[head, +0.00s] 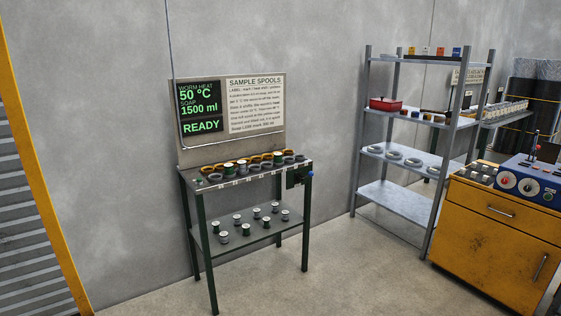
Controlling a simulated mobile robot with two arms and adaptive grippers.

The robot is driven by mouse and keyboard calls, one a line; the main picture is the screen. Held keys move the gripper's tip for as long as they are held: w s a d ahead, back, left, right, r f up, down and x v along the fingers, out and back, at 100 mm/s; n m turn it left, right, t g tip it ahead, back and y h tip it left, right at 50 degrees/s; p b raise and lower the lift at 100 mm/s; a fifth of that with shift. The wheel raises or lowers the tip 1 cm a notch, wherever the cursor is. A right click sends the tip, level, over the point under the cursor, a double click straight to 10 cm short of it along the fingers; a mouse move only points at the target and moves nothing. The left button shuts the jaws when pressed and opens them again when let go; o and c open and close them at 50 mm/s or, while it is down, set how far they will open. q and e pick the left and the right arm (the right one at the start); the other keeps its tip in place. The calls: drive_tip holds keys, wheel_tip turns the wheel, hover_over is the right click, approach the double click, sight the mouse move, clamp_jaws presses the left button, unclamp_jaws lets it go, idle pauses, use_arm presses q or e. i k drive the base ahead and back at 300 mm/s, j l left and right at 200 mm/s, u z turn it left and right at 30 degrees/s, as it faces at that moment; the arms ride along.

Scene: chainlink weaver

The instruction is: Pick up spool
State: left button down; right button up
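Several small spools (224,238) with pale tops stand upright on the lower shelf of a dark green stand (249,246) against the grey wall. More spools, some green and white (228,167), sit among dark and yellow rings on the stand's top (218,184). A board above the stand is headed "SAMPLE SPOOLS" (256,103). Neither of my grippers shows in the head view, and no spool is seen held.
A metal shelf unit (386,204) with rings and a red box (385,104) stands to the right. A yellow cabinet (490,234) with a blue control box (530,178) is at the far right. The floor (350,280) before the stand is clear.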

sight(277, 156)
drive_tip(key=i+j, duration=0.15)
drive_tip(key=i, duration=0.45)
drive_tip(key=i+j+u, duration=0.1)
drive_tip(key=i, duration=0.45)
